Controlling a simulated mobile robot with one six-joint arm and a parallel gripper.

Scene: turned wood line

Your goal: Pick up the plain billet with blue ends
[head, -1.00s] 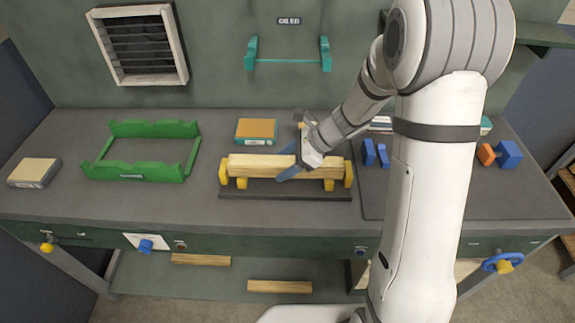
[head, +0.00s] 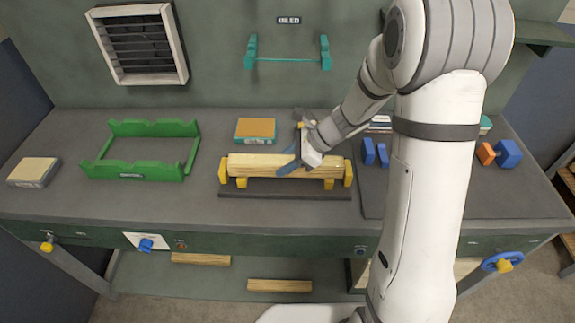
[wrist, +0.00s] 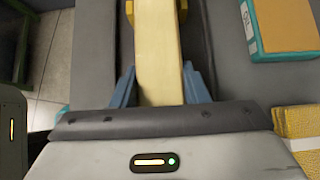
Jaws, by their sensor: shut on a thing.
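A pale wooden billet (head: 255,163) lies level along the yellow cradle (head: 223,173) on the workbench. No blue shows on it, and I cannot make out the colour of its end faces. My gripper (head: 291,165) is shut on the billet, right of its middle, with blue fingers on its two long sides. In the wrist view the billet (wrist: 158,50) runs up from between the fingers of my gripper (wrist: 160,88). I cannot tell whether it is lifted off the cradle.
A green cradle (head: 117,172) stands empty to the left. An orange-topped block (head: 256,130) is behind the billet, and a tan-topped block (head: 33,170) is far left. Blue pieces (head: 368,152) and an orange one (head: 486,154) lie right. Two wooden bars (head: 280,286) lie below the bench.

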